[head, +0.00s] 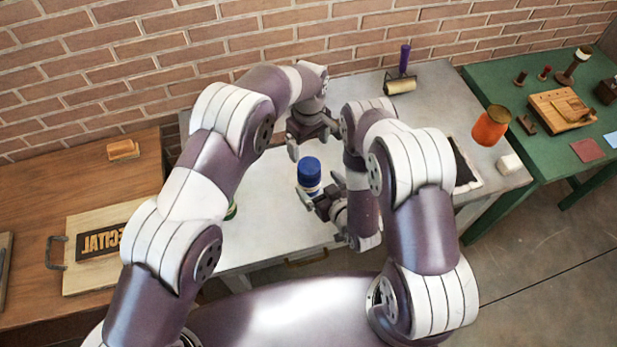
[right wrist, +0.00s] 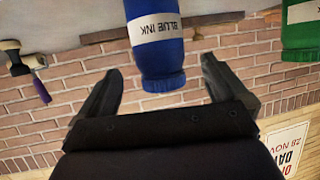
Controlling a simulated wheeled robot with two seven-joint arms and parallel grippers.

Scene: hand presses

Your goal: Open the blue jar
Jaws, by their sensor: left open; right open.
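The blue jar (head: 309,172) stands upright on the grey table, with a blue cap and a white label. In the right wrist view the jar (right wrist: 158,55) appears upside down with "BLUE INK" on its label. My right gripper (head: 321,189) is open low at the jar's near side, its fingers spread to either side of the jar; contact is not visible. My left gripper (head: 314,143) is open and empty, just above and behind the cap, pointing down. The jar's lower part is partly hidden by my right gripper.
A green jar (right wrist: 300,30) stands beside the blue one, mostly hidden by my left arm in the head view. A roller (head: 400,86), an orange jar (head: 490,126) and a white block (head: 510,163) stand to the right. A wooden board with a plate (head: 85,275) lies left.

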